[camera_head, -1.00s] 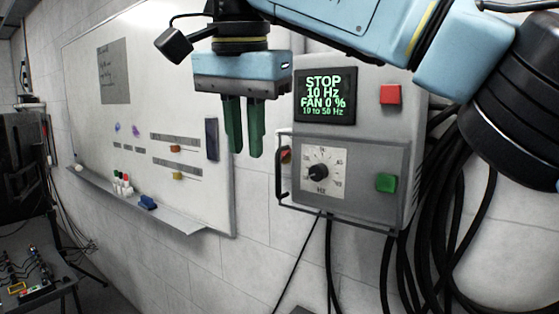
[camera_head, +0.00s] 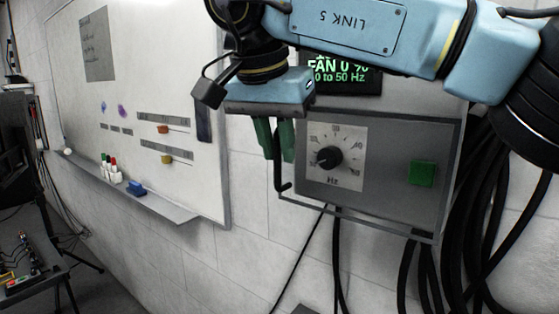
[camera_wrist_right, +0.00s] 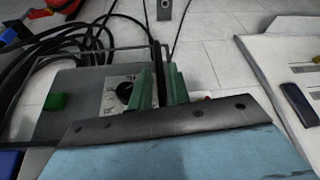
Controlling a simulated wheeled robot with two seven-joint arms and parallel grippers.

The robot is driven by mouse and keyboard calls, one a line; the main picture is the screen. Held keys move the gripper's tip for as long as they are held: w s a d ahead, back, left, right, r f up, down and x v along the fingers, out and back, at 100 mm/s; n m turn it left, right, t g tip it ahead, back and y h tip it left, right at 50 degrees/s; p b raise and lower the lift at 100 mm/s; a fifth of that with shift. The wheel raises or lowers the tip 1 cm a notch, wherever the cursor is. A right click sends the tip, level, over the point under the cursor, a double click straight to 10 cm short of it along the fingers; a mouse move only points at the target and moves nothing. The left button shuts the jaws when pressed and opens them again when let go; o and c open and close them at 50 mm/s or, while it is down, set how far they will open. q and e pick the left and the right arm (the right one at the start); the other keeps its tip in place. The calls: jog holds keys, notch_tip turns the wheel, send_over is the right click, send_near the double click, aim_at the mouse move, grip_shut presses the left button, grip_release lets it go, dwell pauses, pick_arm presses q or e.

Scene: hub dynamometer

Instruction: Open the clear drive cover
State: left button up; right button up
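My right gripper (camera_head: 277,155) has green fingers pointing down, one on each side of the handle's upper part. In the right wrist view the dark handle bar stands between the fingertips (camera_wrist_right: 160,75). The fingers look open around it; contact is hard to tell. My left gripper is not in view.
The display (camera_head: 345,74) is partly hidden behind my right arm. Black cables (camera_head: 465,215) hang right of and below the box. A whiteboard (camera_head: 75,115) with a marker ledge (camera_head: 160,204) is on the left wall.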

jog(key=shift+w+d+f, duration=0.1)
jog(key=shift+w+f, duration=0.15)
jog(key=shift+f, duration=0.3)
jog(key=shift+w+f, duration=0.15)
jog(key=shift+f, duration=0.15)
jog(key=shift+w+f, duration=0.1)
jog(key=shift+f, duration=0.1)
grip_shut()
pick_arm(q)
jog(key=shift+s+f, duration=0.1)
